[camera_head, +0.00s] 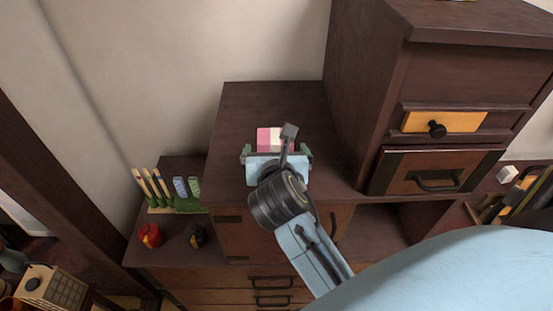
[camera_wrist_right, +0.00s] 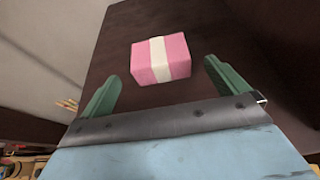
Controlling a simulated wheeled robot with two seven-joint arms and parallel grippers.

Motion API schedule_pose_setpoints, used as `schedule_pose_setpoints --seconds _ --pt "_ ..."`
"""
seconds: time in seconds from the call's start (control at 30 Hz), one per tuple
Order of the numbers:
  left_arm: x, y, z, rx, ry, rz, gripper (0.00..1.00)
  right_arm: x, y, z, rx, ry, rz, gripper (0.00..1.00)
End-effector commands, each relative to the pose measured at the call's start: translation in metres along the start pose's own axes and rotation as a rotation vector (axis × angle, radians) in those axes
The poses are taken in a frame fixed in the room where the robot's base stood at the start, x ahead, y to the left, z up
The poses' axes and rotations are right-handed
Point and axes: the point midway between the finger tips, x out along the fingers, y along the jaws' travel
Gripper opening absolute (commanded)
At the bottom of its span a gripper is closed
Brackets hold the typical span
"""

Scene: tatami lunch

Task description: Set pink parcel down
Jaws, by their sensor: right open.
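The pink parcel (camera_head: 264,138) with a white band lies on the dark brown cabinet top. The right wrist view shows it whole, as a pink block (camera_wrist_right: 147,61) resting on the dark wood (camera_wrist_right: 195,25). My right gripper (camera_head: 277,152) is open just in front of the parcel. In the wrist view its two green fingers (camera_wrist_right: 168,85) stand apart, and the parcel is beyond and between them, touching neither as far as I can see. In the head view the gripper hides the parcel's near part. My left gripper is not in view.
A taller dark chest (camera_head: 365,100) stands right of the parcel. A lower shelf at left holds a green rack (camera_head: 175,208) with several coloured items, a red round object (camera_head: 150,235) and a dark one (camera_head: 195,235). The cabinet top (camera_head: 240,105) behind the parcel is clear.

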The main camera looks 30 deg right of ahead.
Motion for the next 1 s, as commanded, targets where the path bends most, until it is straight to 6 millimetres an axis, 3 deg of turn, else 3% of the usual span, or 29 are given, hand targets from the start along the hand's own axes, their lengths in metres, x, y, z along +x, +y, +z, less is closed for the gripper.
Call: schedule_pose_setpoints --seconds 0.1,0.3,1.0 --pt "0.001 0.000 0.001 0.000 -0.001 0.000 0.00 -0.024 0.000 -0.001 0.000 0.001 0.001 0.99" --pt "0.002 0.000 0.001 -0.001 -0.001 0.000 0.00 -0.046 0.000 0.000 -0.001 0.001 0.000 0.99" --pt "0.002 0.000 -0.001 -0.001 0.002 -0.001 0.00 -0.050 0.000 0.000 -0.001 0.001 0.000 0.99"
